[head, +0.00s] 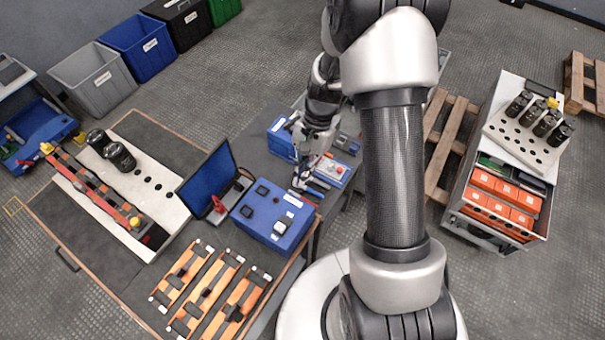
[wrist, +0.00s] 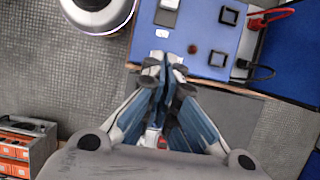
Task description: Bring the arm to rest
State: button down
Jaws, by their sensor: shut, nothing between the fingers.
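My arm rises from its base in the middle right of the head view, bends at the top and reaches back down behind its own upper link. My gripper (head: 308,184) hangs near the table's right edge, right of the blue test box (head: 272,216). In the wrist view my gripper (wrist: 165,68) is shut, its fingertips together with nothing between them. The blue box (wrist: 205,32) lies beyond the fingertips in that view. Part of the arm is hidden behind the upper link in the head view.
A bench (head: 105,285) holds a white capacitor board (head: 150,190), an open laptop (head: 208,182) and orange bars (head: 205,285). A trolley (head: 484,225) with orange boxes stands right, beside pallets (head: 445,140). Bins line the back left.

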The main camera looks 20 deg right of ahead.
jog(key=s+a+r+n+t+h, duration=0.1)
jog(key=s+r+n, duration=0.15)
jog(key=r, duration=0.65)
jog(key=s+a+r+n+t+h, duration=0.1)
jog(key=r+n+t, duration=0.15)
jog(key=r, duration=0.55)
jog(key=s+r+n+t+h, duration=0.1)
jog(key=s+r+n+t, duration=0.2)
jog(key=s+r, duration=0.6)
jog(key=s+a+n, duration=0.1)
jog(key=s+n, duration=0.1)
jog(key=s, duration=0.1)
jog(key=shift+s+r+n+t+h, duration=0.3)
jog(key=shift+s+r+n+t, duration=0.05)
jog(key=shift+r+n, duration=0.05)
